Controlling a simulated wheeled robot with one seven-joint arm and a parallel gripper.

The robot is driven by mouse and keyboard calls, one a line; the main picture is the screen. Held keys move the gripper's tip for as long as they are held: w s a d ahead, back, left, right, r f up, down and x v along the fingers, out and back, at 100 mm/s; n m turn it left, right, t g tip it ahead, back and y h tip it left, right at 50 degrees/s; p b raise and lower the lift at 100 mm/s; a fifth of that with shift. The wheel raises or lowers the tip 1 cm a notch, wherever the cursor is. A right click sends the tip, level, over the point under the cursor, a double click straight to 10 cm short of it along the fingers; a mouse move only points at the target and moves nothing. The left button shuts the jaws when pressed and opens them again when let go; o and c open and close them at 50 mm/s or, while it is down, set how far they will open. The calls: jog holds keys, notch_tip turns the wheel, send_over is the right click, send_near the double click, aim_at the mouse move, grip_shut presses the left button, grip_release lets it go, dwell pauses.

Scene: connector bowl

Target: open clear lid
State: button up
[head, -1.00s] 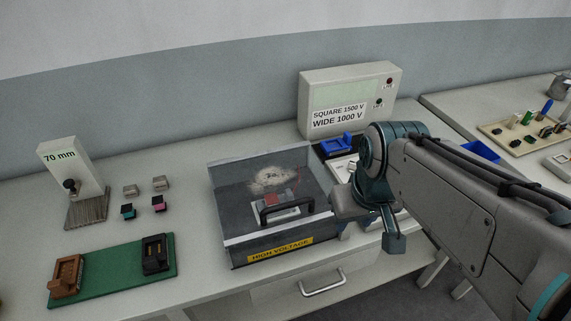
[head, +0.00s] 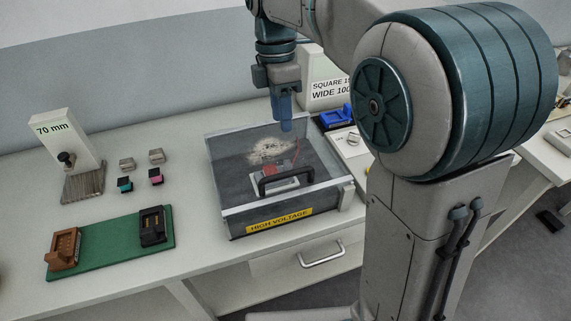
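The high-voltage box (head: 238,222) stands on the bench with a yellow "HIGH VOLTAGE" label on its front. Its clear lid (head: 225,160) is down over the box, and a black handle (head: 286,180) sits at the lid's front. Through the lid show a small grey and red device and a pale scorched patch. My gripper (head: 286,128) hangs pointing down over the box's back right part, behind the handle and apart from it. Its blue fingers look close together, but I see them too edge-on to judge the gap. Nothing shows held between them.
A green board (head: 112,243) with a brown and a black connector lies at left. Several small blocks and a "70 mm" stand (head: 56,140) are behind it.

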jog(key=f, duration=0.4)
jog(key=s+f, duration=0.1)
jog(key=f, duration=0.3)
jog(key=s+f, duration=0.1)
jog(key=f, duration=0.3)
jog(key=shift+s+d+f, duration=0.25)
jog(key=shift+d+f, duration=0.1)
jog(key=shift+d, duration=0.05)
grip_shut()
